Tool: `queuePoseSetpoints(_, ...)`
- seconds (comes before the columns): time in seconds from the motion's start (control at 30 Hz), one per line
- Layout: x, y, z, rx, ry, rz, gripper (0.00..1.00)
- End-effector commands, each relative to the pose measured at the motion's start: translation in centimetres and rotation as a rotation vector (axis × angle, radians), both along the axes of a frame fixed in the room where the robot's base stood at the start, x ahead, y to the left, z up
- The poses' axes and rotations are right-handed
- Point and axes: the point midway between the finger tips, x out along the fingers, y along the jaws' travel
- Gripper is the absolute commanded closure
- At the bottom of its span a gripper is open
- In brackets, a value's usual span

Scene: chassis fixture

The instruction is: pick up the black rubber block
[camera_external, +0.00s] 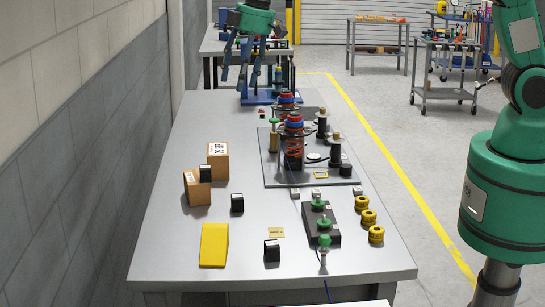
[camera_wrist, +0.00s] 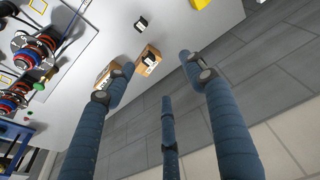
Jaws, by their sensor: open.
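Several small black blocks with pale labels stand on the grey table; I cannot tell which one the task means. One black block (camera_external: 237,203) stands alone right of the cardboard boxes. Another black block (camera_external: 272,251) is near the front edge, and a third black block (camera_external: 205,174) is at the boxes, perhaps resting on one. In the wrist view a lone black block (camera_wrist: 141,25) lies beyond the fingertips. My gripper (camera_external: 243,76) has blue fingers and hangs over the far end of the table, apart from the blocks. In the wrist view my gripper (camera_wrist: 158,76) is open and empty.
Cardboard boxes (camera_external: 218,161) stand left of centre. A yellow wedge (camera_external: 214,246) is at the front left. A plate with spring shock absorbers (camera_external: 294,150) fills the right middle, with yellow rings (camera_external: 368,217) nearby. A wall runs along the left side.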

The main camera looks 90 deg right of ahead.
Motion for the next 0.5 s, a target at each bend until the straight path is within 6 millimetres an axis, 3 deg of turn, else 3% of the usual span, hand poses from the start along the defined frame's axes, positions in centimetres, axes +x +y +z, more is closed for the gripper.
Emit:
queuePoseSetpoints(0.2,3.5,-3.0,-4.2,0.006,0.032,0.002,0.45)
queuePoseSetpoints(0.5,7.1,-6.9,-10.8,0.014,0.067,0.006,0.45)
